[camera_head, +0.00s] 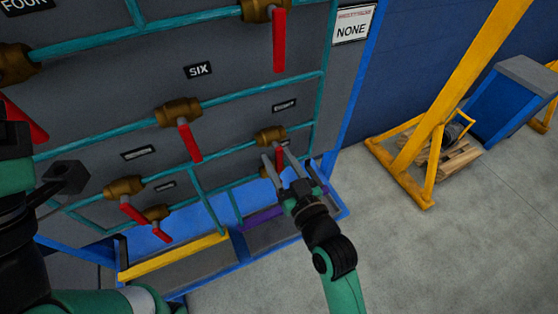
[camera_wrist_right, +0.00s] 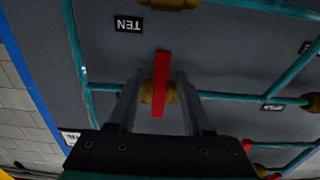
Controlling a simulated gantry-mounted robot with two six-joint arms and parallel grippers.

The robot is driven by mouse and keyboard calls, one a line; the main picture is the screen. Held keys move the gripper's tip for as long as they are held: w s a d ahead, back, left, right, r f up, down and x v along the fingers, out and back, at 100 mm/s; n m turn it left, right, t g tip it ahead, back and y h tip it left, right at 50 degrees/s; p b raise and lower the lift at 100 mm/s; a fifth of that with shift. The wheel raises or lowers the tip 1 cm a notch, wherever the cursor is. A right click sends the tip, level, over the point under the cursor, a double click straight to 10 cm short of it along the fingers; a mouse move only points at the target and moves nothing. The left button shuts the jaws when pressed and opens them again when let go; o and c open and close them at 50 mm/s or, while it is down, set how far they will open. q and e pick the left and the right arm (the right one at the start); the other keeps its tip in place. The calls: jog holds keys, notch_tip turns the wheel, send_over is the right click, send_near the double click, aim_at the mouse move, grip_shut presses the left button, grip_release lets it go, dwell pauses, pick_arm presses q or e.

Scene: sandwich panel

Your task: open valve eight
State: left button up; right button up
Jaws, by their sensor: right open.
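Valve eight (camera_head: 268,135) is the brass valve below the blurred label plate (camera_head: 284,105), on a teal pipe at the panel's lower right. Its red handle (camera_wrist_right: 160,82) lies crosswise to the pipe in the right wrist view. My right gripper (camera_head: 274,156) is open in front of this valve, with one finger on each side of the handle. Gaps show between handle and fingers in the wrist view; contact is hard to judge. An upside-down TEN plate (camera_wrist_right: 129,24) shows nearby there.
Valve six (camera_head: 178,112), with a red handle, is to the upper left, and other red-handled valves fill the panel (camera_head: 228,97). A blue-edged ledge with a yellow strip (camera_head: 175,256) runs along the bottom. The floor right of the panel is free up to a yellow frame (camera_head: 440,130).

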jog(key=shift+c, duration=0.2)
grip_shut()
dwell(1.1)
